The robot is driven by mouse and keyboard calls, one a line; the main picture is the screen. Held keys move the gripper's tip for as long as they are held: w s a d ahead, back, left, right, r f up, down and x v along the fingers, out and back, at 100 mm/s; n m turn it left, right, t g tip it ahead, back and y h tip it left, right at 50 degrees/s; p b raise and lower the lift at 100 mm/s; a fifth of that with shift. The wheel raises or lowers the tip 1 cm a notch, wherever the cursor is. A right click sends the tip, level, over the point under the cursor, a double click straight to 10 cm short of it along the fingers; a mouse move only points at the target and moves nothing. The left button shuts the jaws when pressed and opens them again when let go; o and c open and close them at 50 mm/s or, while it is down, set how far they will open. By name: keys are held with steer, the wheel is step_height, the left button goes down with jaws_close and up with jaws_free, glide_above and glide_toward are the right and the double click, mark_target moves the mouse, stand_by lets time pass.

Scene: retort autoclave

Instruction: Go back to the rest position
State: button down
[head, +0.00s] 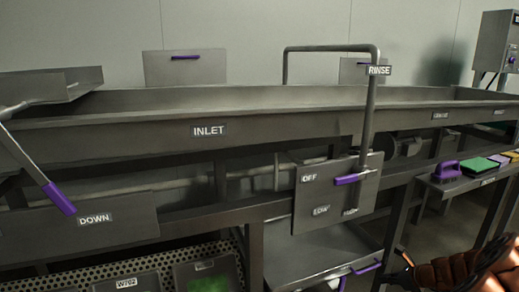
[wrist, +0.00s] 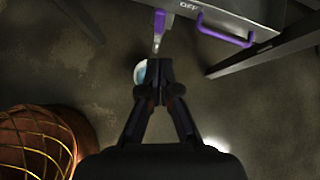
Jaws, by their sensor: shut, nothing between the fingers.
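My gripper (wrist: 159,68) is in the middle of the wrist view, pointing down over the dark floor. Its two black fingers meet at the tips, shut and empty. A small white and blue round thing (wrist: 140,72) shows just left of the fingertips, partly hidden behind them; I cannot tell what it is. In the head view an orange-brown part, probably of my arm, shows at the lower right corner; the gripper's fingertips cannot be made out there.
A long metal trough marked INLET (head: 300,118) crosses the head view. A panel (head: 337,200) with a purple lever stands below it. A lever with a purple grip (head: 59,198) is at left. A shelf (head: 462,188) holds a purple brush (head: 447,170). Purple handle (wrist: 225,30) is near my gripper.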

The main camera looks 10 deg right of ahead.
steer(key=a+r+n+g+y, duration=0.1)
steer(key=a+r+n, duration=0.3)
steer(key=a, duration=0.5)
steer(key=a+r+n+g+y, duration=0.15)
steer(key=a+r+n, duration=0.25)
steer(key=a, duration=0.4)
steer(key=a+r+n+g+y, duration=0.15)
steer(key=a+r+n, duration=0.3)
steer(key=a, duration=0.45)
steer(key=s+a+r+n+g+h, duration=0.1)
steer(key=s+a+r+n+g, duration=0.3)
steer(key=s+a+n, duration=0.55)
steer(key=s+a+r+n+g+h, duration=0.2)
steer(key=s+n+g+h, duration=0.35)
steer(key=s, duration=2.05)
step_height(320, 180, up, 14)
steer(key=n+t+p, duration=0.2)
steer(key=t+p, duration=0.1)
steer(key=p, duration=1)
steer(key=shift+w+a+r+n+h+p, duration=0.25)
steer(key=shift+w+n+h+p, duration=0.1)
steer(key=shift+h+p, duration=0.1)
